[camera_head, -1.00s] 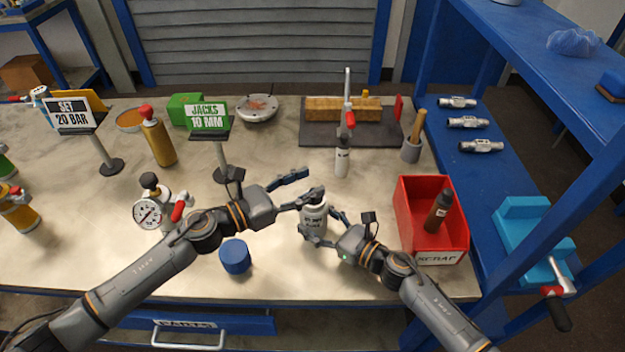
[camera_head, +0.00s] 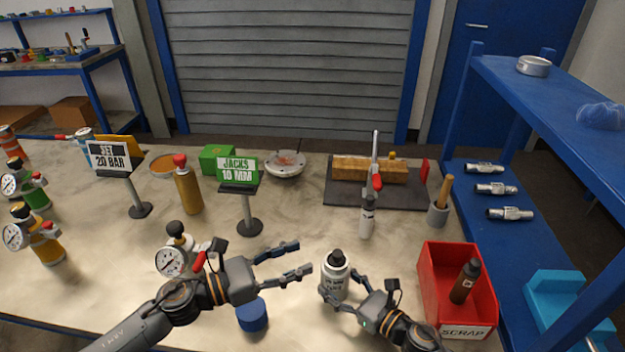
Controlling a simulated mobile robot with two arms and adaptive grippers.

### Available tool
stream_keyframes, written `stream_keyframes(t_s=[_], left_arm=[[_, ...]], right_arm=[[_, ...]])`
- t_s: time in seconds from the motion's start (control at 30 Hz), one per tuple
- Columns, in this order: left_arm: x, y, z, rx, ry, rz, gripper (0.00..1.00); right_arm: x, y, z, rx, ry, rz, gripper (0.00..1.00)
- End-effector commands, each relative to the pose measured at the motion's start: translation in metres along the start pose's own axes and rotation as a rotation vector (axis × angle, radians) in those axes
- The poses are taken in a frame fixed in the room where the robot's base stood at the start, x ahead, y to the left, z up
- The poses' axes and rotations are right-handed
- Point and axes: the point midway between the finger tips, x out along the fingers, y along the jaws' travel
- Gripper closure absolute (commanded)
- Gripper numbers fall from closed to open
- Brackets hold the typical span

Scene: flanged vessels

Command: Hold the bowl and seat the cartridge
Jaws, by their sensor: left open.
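A white canister (camera_head: 336,282) with printed lettering and a black top (camera_head: 336,257) stands upright near the front of the bench; I take it to be the bowl. My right gripper (camera_head: 342,292) has its fingers around the canister, touching its sides. My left gripper (camera_head: 304,260) is open and empty, just left of the canister, its fingers pointing at it and apart from it. I cannot tell whether the black top is the cartridge or a cap. A dark brown cylinder (camera_head: 465,282) leans inside the red scrap bin (camera_head: 428,290).
A blue cap (camera_head: 252,316) and a gauge (camera_head: 172,262) sit near my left arm. A green sign (camera_head: 238,172), a red-handled clamp (camera_head: 376,182) and a white bottle (camera_head: 367,220) stand behind. Metal fittings (camera_head: 497,188) lie on the blue shelf at right. The bench's middle is mostly clear.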

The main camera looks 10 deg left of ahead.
Motion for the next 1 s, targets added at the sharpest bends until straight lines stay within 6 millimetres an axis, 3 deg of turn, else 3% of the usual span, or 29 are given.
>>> stream_keyframes(t_s=[0.03,0.13,0.57,1.0], left_arm=[[0.0,0.0,0.0,0.0,0.0,0.0,0.53],[0.0,0.0,0.0,0.0,0.0,0.0,0.53],[0.0,0.0,0.0,0.0,0.0,0.0,0.53],[0.0,0.0,0.0,0.0,0.0,0.0,0.53]], right_arm=[[0.0,0.0,-0.001,0.0,0.002,0.0,0.27],[0.0,0.0,-0.001,0.0,0.002,0.0,0.08],[-0.006,0.0,-0.001,0.0,0.001,0.0,0.08],[-0.091,0.0,-0.002,0.002,0.004,-0.001,0.08]])
